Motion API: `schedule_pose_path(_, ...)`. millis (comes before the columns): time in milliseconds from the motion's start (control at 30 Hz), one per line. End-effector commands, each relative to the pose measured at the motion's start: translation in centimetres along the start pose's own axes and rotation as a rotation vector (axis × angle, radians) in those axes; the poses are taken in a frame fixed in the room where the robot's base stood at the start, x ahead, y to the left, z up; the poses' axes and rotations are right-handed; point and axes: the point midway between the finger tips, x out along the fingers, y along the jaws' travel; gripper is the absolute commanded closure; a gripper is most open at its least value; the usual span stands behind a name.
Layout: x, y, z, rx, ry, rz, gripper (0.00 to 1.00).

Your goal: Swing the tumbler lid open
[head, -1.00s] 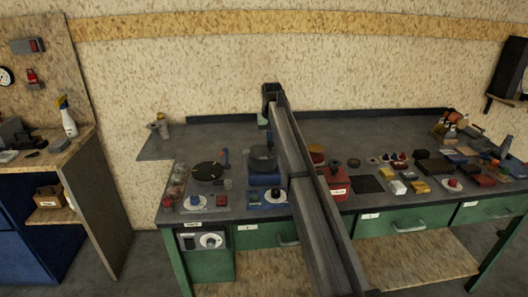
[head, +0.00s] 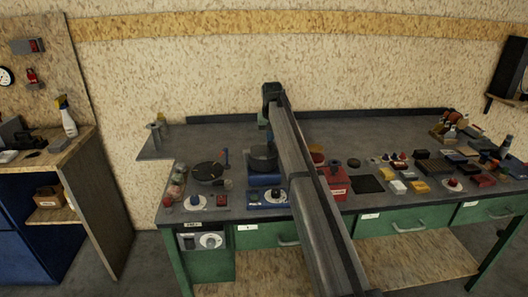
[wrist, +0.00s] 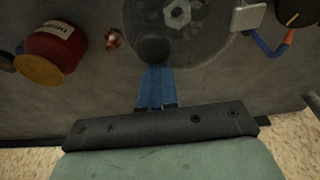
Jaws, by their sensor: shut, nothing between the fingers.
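The tumbler shows in the head view as a dark round drum (head: 264,160) on a blue base (head: 266,181), left of my arm. In the wrist view a clear round lid (wrist: 215,38) with a hex nut under it fills the top middle. A dark round knob (wrist: 153,48) sits at the lid's near left edge. My gripper (wrist: 156,76) has its blue fingers shut with nothing between them, the tips right at the knob. I cannot tell whether they touch it. In the head view my gripper hangs above the drum, its tips hard to make out.
A red container with a yellow end (wrist: 52,52) lies left in the wrist view. A dark dial and blue-red handle (wrist: 284,28) are at the upper right. In the head view a black round plate (head: 207,172) is left of the tumbler, and a red box (head: 337,182) right of my arm.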

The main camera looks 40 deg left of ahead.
Motion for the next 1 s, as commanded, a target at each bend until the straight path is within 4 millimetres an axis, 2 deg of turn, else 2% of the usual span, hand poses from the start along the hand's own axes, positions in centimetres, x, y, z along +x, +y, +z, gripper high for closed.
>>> schedule_pose_path(433, -0.2, 0.1, 0.8, 0.0, 0.0, 0.0, 1.0)
schedule_pose_path(800, -0.5, 0.4, 2.6, 0.0, 0.0, 0.0, 1.0)
schedule_pose_path(1000, -0.6, 0.5, 2.7, 0.0, 0.0, 0.0, 1.0)
